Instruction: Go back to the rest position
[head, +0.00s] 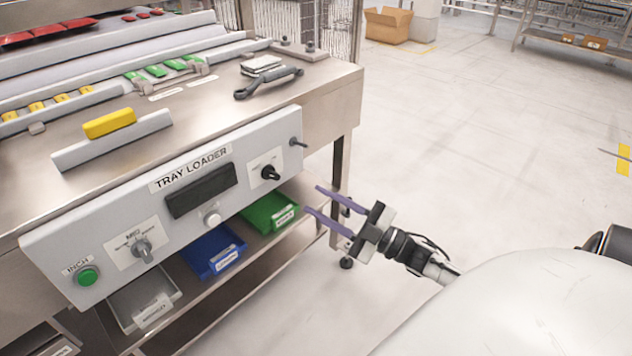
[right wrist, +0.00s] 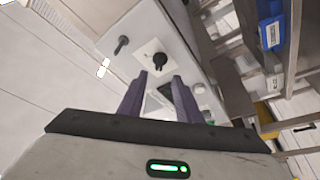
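My right gripper (head: 322,206) shows in the head view to the right of the tray loader panel (head: 175,225), in front of the machine's right leg. Its two purple fingers are apart, with nothing visible between them. The right wrist view shows the same fingers (right wrist: 160,100) spread, pointing toward the panel with its black knob (right wrist: 160,60). The gripper looks clear of the panel. My left gripper is in neither view.
The steel table (head: 320,85) carries a yellow block (head: 109,123) and a dark wrench-like tool (head: 268,83). Below the panel sit green (head: 270,212), blue (head: 214,251) and grey bins (head: 144,302) on a shelf. The floor on the right (head: 480,140) is clear.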

